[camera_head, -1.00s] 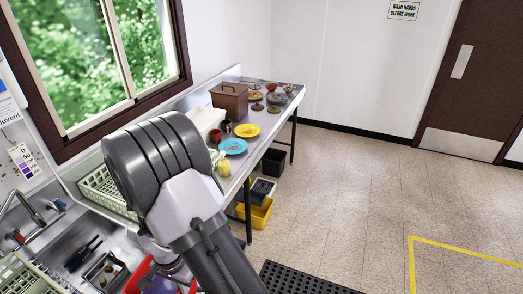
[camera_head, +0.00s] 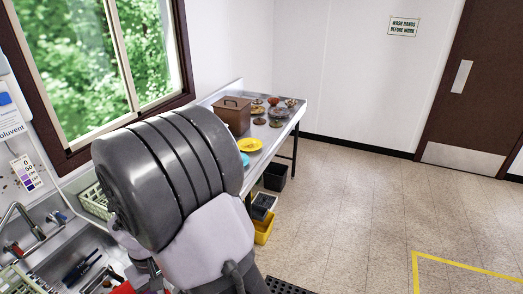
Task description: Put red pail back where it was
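A small piece of a red thing (camera_head: 123,288), which may be the red pail, shows at the bottom edge, left of my arm. The rest of it is cut off or hidden, so I cannot tell what it rests on or whether I hold it. My arm's large grey joint and white link fill the middle of the view. My gripper's fingers are not visible behind them.
A steel sink (camera_head: 72,243) with dark-handled tools lies at the lower left. A steel table (camera_head: 268,140) along the wall bears a brown box (camera_head: 232,115), a yellow plate (camera_head: 241,144) and other dishes. A yellow bin (camera_head: 264,228) and dark bins stand beneath. Floor at right is clear.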

